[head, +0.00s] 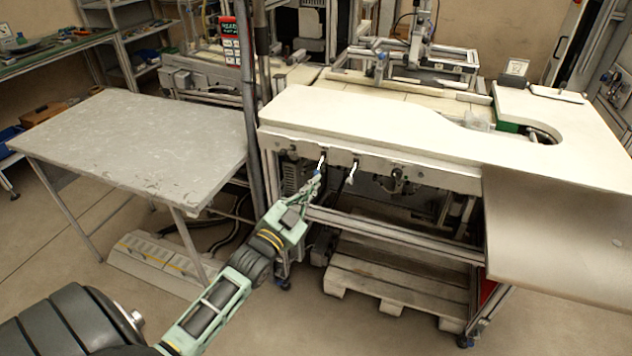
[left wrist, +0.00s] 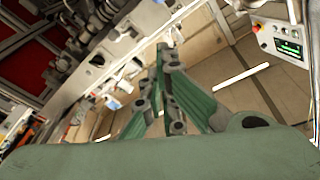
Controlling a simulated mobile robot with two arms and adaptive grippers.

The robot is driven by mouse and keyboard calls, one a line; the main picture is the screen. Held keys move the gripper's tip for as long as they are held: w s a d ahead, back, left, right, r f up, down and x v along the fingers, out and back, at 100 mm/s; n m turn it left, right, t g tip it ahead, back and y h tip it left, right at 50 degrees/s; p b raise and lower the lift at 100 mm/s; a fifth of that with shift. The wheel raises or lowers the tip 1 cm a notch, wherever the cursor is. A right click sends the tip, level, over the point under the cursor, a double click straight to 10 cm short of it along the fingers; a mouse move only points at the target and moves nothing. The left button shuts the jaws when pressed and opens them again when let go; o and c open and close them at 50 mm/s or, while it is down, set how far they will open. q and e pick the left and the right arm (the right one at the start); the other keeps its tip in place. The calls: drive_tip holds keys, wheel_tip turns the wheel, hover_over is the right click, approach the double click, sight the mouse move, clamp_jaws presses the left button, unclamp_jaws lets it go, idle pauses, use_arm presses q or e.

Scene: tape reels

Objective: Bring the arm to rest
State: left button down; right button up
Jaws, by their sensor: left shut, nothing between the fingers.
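My left arm comes in from the lower left in the head view and reaches toward the front of the white workbench (head: 400,115). My left gripper (head: 318,176) is at the bench's front edge, just below the top, with nothing seen in it. In the left wrist view the green gripper fingers (left wrist: 163,52) come together at their tips and are shut and empty. Whether the fingers touch the bench front cannot be told. My right gripper is not in view.
A grey table (head: 140,140) stands to the left with a bare top. A dark post (head: 249,100) rises between it and the workbench. A wooden pallet (head: 395,275) lies under the bench. A brown panel (head: 560,225) juts out at the right. Open floor lies in front.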

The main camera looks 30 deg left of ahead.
use_arm(q)
drive_tip(key=shift+a+f, duration=0.1)
idle(0.4)
drive_tip(key=s+d+f+n+g, duration=0.1)
drive_tip(key=s+d+f+g, duration=0.2)
drive_tip(key=f, duration=0.9)
drive_tip(key=s+f+n+g, duration=0.1)
drive_tip(key=s+f+g, duration=0.35)
drive_tip(key=f, duration=0.75)
drive_tip(key=s+d+f+n+g, duration=0.15)
drive_tip(key=s+f, duration=0.35)
drive_tip(key=f, duration=0.7)
drive_tip(key=s+d+f+g, duration=0.3)
drive_tip(key=s+f, duration=0.4)
drive_tip(key=s, duration=0.5)
drive_tip(key=s+d+f+g, duration=0.3)
drive_tip(key=s+f, duration=0.4)
drive_tip(key=s, duration=0.6)
drive_tip(key=s+d+f+g+h, duration=0.1)
drive_tip(key=s+d+f+g, duration=0.2)
drive_tip(key=s+f, duration=0.4)
drive_tip(key=s+d, duration=0.1)
drive_tip(key=s, duration=0.4)
drive_tip(key=shift+s+d+g, duration=0.15)
drive_tip(key=shift+s+g, duration=0.1)
drive_tip(key=shift+g, duration=0.05)
